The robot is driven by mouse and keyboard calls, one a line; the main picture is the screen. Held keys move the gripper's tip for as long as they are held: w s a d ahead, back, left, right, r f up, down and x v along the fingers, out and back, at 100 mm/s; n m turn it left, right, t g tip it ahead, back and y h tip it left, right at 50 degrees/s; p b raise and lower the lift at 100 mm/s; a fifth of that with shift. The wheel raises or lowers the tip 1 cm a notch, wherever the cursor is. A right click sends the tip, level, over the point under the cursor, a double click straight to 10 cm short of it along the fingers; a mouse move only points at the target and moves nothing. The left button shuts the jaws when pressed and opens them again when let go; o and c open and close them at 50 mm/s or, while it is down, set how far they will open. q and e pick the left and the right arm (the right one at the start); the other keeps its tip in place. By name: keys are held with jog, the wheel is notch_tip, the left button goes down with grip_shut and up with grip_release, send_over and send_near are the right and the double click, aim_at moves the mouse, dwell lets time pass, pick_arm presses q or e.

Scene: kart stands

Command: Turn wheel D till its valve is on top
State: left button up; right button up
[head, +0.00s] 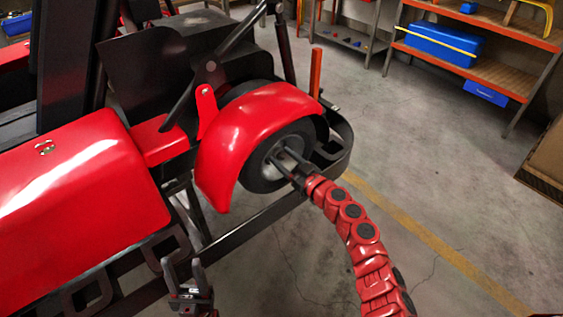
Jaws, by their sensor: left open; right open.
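A black-tyred wheel (262,172) with a grey rim sits under a red fender on the kart. No letter shows on it, so I cannot tell whether it is wheel D. I cannot make out its valve. My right gripper (280,158) is open, with its fingers at the front of the rim near the hub; whether they touch it I cannot tell. The gripper hides part of the rim, and the fender covers the wheel's top. My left gripper (183,266) is open and empty, low beside the kart's frame, apart from the wheel.
The red fender (262,115) curves over the wheel. A black frame bar (255,226) runs below it, and a bumper loop (341,140) stands close on the right. A red body panel (75,195) fills the left.

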jog(key=shift+w+a, duration=0.35)
jog(key=shift+w, duration=0.05)
grip_shut()
